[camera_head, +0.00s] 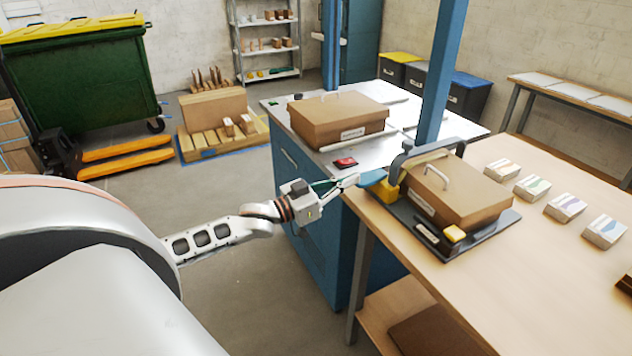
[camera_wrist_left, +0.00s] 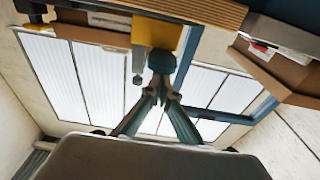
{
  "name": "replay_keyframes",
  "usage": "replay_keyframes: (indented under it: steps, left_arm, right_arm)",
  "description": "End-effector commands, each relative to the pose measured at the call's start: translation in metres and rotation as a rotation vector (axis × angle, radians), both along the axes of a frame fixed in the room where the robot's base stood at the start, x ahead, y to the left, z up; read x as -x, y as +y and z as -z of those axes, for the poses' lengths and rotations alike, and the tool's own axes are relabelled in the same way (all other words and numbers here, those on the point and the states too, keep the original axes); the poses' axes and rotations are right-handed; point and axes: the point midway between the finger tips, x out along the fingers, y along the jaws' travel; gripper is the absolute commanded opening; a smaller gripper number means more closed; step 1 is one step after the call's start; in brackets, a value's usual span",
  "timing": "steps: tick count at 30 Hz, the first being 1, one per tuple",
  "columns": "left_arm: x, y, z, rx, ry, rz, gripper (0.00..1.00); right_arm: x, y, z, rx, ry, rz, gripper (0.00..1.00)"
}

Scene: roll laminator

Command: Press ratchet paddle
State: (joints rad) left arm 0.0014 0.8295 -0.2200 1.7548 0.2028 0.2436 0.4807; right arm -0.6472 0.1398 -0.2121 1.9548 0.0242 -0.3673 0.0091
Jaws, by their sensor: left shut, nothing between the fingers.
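The ratchet paddle (camera_head: 373,177) is a small blue tab at the left end of the machine on the wooden table, next to a yellow block (camera_head: 389,191). My left gripper (camera_head: 354,181) is shut and empty, with its fingertips at the paddle's outer end. In the left wrist view the shut fingertips (camera_wrist_left: 161,93) lie just below the dark blue rounded paddle (camera_wrist_left: 161,61), with the yellow block (camera_wrist_left: 158,33) beyond it. I cannot tell whether the tips touch the paddle. My right gripper is not in view.
The machine's black base (camera_head: 480,237) carries a brown handled box (camera_head: 462,197) and a grey curved bar. Several card stacks (camera_head: 566,207) lie to its right. A blue post (camera_head: 440,75) rises behind it. A blue cabinet (camera_head: 320,240) stands beside my arm.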

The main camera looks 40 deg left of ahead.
Motion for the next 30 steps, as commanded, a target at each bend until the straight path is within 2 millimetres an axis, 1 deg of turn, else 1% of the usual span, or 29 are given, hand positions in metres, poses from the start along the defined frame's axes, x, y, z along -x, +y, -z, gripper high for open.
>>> replay_keyframes:
  steps: [1,3,6,18,24,30]
  left_arm:
    - [-0.001,0.001,-0.014,-0.001,-0.003,0.0,0.0]
    - [-0.001,0.002,-0.022,-0.001,-0.002,0.0,0.0]
    - [0.015,0.008,-0.011,-0.001,0.004,0.0,0.0]
    - [0.068,0.03,-0.008,-0.001,0.0,0.001,0.0]
    - [0.085,0.037,-0.007,0.001,-0.001,0.001,0.0]
    - [0.091,0.039,-0.007,0.001,-0.003,0.002,0.0]
  right_arm:
    - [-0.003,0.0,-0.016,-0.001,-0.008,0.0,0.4]
    - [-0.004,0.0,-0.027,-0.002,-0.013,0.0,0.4]
    - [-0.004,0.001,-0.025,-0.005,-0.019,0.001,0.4]
    - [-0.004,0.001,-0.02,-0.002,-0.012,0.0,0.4]
    - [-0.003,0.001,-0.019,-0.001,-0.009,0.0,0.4]
    - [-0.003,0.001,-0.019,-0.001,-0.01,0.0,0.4]
